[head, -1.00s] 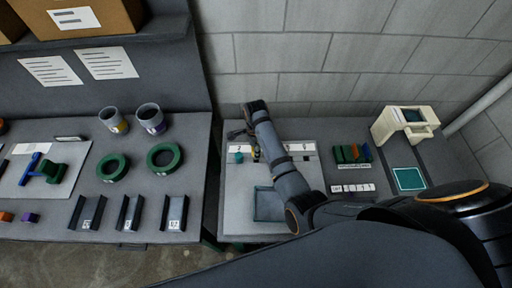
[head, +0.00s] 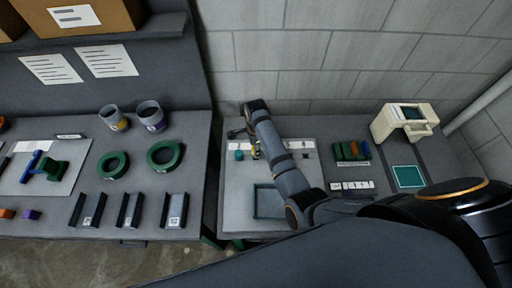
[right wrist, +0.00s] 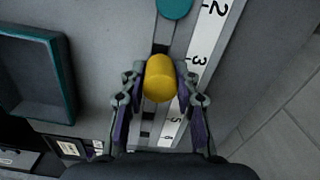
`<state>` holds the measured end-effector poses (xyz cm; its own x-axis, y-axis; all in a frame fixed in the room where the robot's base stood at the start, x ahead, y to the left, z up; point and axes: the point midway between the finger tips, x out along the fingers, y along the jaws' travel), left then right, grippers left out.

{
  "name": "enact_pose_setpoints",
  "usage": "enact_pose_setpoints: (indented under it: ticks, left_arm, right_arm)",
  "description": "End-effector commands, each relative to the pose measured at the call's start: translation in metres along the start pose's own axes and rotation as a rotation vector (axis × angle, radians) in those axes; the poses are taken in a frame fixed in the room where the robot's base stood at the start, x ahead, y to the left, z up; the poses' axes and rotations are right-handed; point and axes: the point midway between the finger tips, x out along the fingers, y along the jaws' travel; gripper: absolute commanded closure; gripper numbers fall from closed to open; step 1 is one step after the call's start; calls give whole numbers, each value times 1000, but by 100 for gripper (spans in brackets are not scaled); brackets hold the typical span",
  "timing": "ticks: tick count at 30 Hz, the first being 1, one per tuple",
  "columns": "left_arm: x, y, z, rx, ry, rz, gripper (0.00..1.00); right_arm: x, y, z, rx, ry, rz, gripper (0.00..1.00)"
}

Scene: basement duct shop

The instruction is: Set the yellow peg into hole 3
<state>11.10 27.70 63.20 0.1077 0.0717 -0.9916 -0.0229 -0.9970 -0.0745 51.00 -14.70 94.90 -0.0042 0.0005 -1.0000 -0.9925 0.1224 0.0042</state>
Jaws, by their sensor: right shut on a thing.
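The yellow peg (right wrist: 160,78) is between the fingertips of my right gripper (right wrist: 160,82), which is shut on it. In the right wrist view it is over a row of dark holes beside a white number strip (right wrist: 197,62). A dark hole (right wrist: 160,48) beside number 3 shows just above the peg in the picture. A teal peg (right wrist: 175,6) stands near number 2. The 4 is hidden by a finger. In the head view my arm hides most of the gripper and part of the strip; a bit of the yellow peg (head: 256,152) shows. My left gripper is not in view.
A teal-rimmed tray (right wrist: 66,75) lies beside the row of holes; it also shows in the head view (head: 257,203). Coloured blocks (head: 351,151), a cream device (head: 404,120) and a teal pad (head: 408,177) are to the right. A wall is behind.

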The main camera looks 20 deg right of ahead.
Motion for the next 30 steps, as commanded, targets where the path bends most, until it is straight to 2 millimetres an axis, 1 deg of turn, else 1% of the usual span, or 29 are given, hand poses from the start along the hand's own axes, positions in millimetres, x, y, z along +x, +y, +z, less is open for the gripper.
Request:
enact_pose_setpoints:
  ticks: [3,14,30]
  left_arm:
    - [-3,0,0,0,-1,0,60]
    - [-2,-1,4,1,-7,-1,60]
    - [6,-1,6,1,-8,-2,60]
  right_arm:
    - [-1,0,0,0,0,0,100]
    - [1,0,0,0,0,-1,100]
    - [16,0,0,0,0,0,100]
